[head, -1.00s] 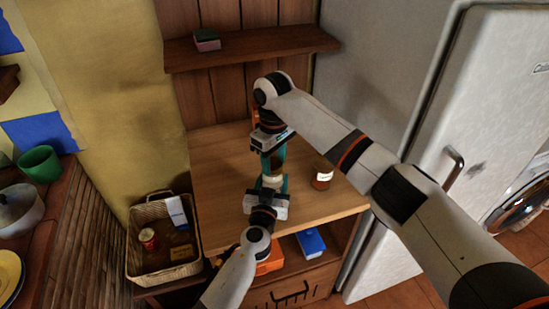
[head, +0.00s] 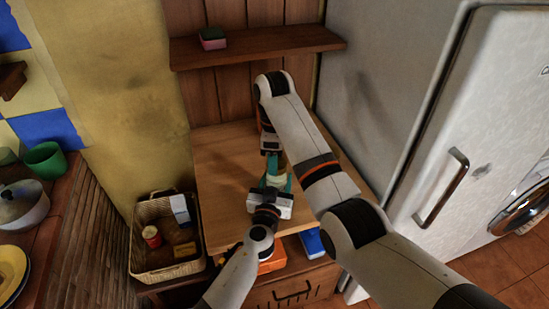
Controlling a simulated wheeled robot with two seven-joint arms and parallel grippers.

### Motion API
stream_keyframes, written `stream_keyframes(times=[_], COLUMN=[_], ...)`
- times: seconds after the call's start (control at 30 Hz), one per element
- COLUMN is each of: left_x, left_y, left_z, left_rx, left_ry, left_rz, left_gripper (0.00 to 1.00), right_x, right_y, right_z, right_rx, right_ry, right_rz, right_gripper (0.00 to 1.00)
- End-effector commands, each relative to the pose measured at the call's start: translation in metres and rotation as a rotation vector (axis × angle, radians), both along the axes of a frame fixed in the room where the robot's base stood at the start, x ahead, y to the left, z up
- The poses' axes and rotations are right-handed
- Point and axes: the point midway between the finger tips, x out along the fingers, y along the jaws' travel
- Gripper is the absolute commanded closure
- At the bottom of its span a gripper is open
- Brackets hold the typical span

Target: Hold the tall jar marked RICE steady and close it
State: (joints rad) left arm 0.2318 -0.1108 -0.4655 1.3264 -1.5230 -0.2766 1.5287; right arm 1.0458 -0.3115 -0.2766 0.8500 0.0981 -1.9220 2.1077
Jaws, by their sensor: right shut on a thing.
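The tall jar (head: 276,179) stands on the wooden counter top (head: 225,168), mostly hidden between my grippers; only a pale strip shows, and no marking is readable. My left gripper (head: 277,184) comes from the front, its teal fingers on either side of the jar's body, shut on it. My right gripper (head: 272,162) is at the jar's top, on its far side in the picture. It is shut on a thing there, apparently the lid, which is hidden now. I cannot tell how the lid sits on the jar.
A wicker basket (head: 140,262) with a red can (head: 152,237) and a white-blue carton (head: 180,209) stands to the left. A shelf (head: 260,46) holds a small sponge (head: 213,38). A fridge (head: 490,110) stands right. The counter's left part is clear.

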Motion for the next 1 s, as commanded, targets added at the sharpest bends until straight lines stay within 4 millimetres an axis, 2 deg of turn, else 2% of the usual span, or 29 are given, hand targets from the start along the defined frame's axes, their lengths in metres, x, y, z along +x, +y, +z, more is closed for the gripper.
stream_keyframes(times=[0.13,0.4,0.43,0.53,0.57,0.83,1.0], left_x=[0.0,-0.001,-0.001,-0.001,0.0,0.0,0.0], left_y=[0.0,0.0,0.0,0.0,0.0,0.0,0.0], left_z=[-0.001,-0.001,-0.001,-0.001,-0.001,-0.001,-0.001], left_rx=[0.001,0.001,0.001,0.0,0.0,0.0,0.0], left_ry=[0.002,0.002,0.002,0.002,0.002,0.002,0.002], left_rz=[0.0,0.0,0.0,0.0,0.0,0.0,0.0], left_gripper=[1.0,1.0,1.0,1.0,1.0,1.0,1.0], right_x=[0.001,0.002,0.002,0.002,0.002,0.001,0.001], right_y=[0.0,-0.001,-0.001,-0.001,-0.001,-0.001,0.0], right_z=[0.001,0.001,0.001,0.001,0.001,0.001,0.014], right_rx=[-0.001,-0.001,-0.001,-0.001,-0.001,-0.002,0.001], right_ry=[-0.004,-0.006,-0.006,-0.005,-0.005,-0.003,-0.004], right_rz=[-0.113,-0.12,-0.119,-0.119,-0.118,-0.117,-0.116], right_gripper=[0.75,0.75,0.5,0.34,0.32,0.32,0.32])
